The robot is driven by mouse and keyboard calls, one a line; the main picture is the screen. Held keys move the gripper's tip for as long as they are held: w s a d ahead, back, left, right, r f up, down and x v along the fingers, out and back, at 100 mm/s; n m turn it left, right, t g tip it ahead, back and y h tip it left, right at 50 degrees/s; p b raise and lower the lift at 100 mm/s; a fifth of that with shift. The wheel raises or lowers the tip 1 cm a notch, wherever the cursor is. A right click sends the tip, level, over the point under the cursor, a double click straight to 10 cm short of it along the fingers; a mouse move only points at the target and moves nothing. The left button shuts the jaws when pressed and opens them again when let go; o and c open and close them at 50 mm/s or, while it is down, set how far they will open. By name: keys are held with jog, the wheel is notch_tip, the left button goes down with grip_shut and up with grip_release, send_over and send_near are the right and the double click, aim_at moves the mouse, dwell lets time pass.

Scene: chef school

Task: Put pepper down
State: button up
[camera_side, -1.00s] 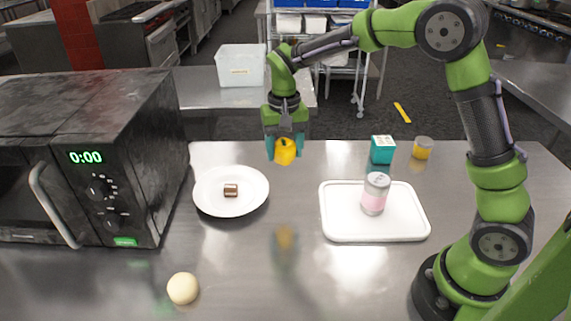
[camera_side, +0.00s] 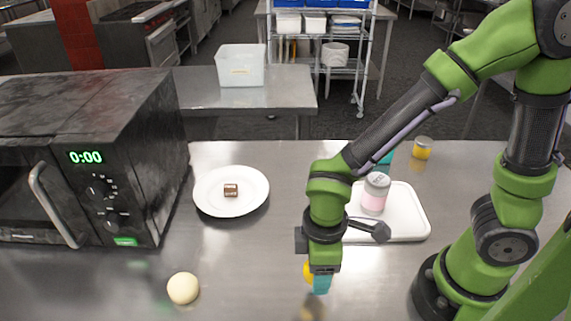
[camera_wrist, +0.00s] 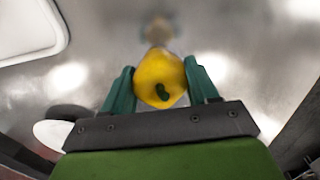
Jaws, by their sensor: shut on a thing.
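A yellow pepper (camera_wrist: 158,75) with a dark green stem is between the teal fingers of my gripper (camera_wrist: 161,88) in the wrist view. The fingers are shut on its two sides. In the side view, my gripper (camera_side: 316,280) is low over the front middle of the steel counter, and only a sliver of the pepper (camera_side: 308,272) shows beside a teal finger. A blurred yellowish reflection lies on the counter below it. The pepper appears a little above the surface; the exact gap is hard to tell.
A white tray (camera_side: 415,225) bearing a pink-and-grey can (camera_side: 375,194) is behind my arm. A white plate (camera_side: 232,208) with a brown piece (camera_side: 231,190) is left. A pale round thing (camera_side: 183,288) lies front left. A microwave (camera_side: 90,150) stands far left. Counter around the gripper is clear.

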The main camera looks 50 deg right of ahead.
jog(key=shift+f, duration=2.35)
jog(key=shift+f, duration=0.15)
jog(key=o, duration=1.1)
jog(key=shift+c, duration=0.2)
notch_tip(320, 180, up, 12)
jog(key=shift+f, duration=0.1)
jog(key=w+d+r+m+t+y, duration=0.2)
jog(key=d+r+m+t, duration=0.5)
jog(key=d+r+m, duration=0.4)
jog(key=d+m, duration=0.2)
jog(key=d, duration=0.1)
jog(key=shift+r, duration=0.4)
